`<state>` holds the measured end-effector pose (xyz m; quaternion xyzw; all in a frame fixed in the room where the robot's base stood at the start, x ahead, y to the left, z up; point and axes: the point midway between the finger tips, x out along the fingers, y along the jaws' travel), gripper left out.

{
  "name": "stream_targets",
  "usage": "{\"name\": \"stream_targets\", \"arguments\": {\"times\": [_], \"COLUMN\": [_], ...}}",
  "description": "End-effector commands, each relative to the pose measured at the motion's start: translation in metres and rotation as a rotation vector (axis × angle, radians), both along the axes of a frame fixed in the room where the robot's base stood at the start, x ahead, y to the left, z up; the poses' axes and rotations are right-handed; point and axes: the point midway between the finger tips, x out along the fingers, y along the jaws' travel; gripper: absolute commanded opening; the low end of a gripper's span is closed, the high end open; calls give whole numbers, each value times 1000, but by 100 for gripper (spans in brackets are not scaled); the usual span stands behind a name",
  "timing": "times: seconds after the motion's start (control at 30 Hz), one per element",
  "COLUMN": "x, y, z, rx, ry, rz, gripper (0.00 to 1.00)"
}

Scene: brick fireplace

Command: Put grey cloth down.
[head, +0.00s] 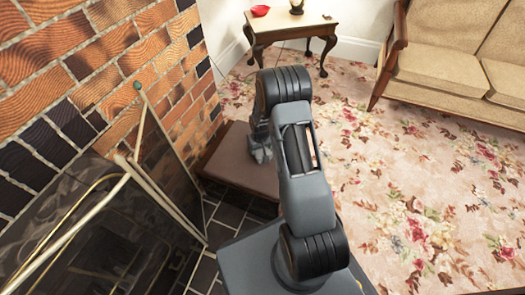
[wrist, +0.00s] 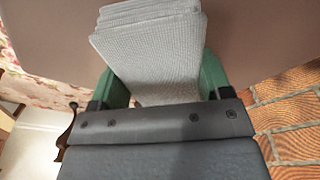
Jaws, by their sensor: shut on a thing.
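The grey cloth (wrist: 150,50), a folded, layered pile with a fine weave, is between the two green fingers of my gripper (wrist: 161,80) in the wrist view. My gripper is shut on it. Behind the cloth is a plain brownish surface (wrist: 258,35); I cannot tell whether the cloth touches it. In the head view, my gripper (head: 261,152) is partly hidden by my arm, above or beside a low brown block (head: 225,165) by the brick wall. I cannot make out the cloth there.
A brick fireplace (head: 90,75) with a leaning screen (head: 120,235) is on the left. A beige sofa (head: 450,65) is at the back right. Flowered carpet (head: 410,190) lies clear on the right.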

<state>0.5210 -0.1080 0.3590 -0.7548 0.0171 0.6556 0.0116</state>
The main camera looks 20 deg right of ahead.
Motion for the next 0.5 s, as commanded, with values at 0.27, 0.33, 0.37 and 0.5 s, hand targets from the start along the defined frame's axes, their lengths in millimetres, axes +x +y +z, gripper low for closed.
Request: {"name": "stream_targets", "arguments": {"times": [0.27, 0.33, 0.37, 0.5], "x": [0, 0, 0, 0], "y": [-1, -1, 0, 0], "z": [-13, -13, -14, -18], "rx": [-1, -1, -1, -1], "ry": [-2, -2, -2, -2], "rz": [-1, 0, 0, 0], "gripper": [37, 37, 37, 37]}}
